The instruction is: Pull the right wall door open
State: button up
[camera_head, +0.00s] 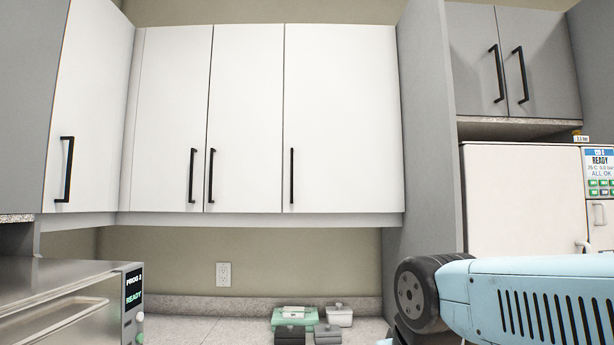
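A row of white wall cabinet doors hangs on the back wall. The rightmost white door (345,110) is shut, with a black vertical bar handle (292,175) near its lower left edge. To its left are a white middle door (245,110) and another white door (172,110), both shut, their handles close together. Two grey doors (515,60) sit higher at the far right, also shut. I cannot tell for certain which door the task names; the rightmost white one fits. My blue arm shows at the lower right, below and right of the white doors. My gripper is out of view.
A tall grey panel (425,130) borders the white doors on the right. A white autoclave (520,200) stands beyond it. A steel unit (60,300) stands at lower left. Several small boxes (340,315) sit on the counter (200,330). Space before the doors looks clear.

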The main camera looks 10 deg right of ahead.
aim_at(343, 144)
jog(key=z, duration=0.15)
jog(key=i, duration=0.85)
jog(key=z, duration=0.2)
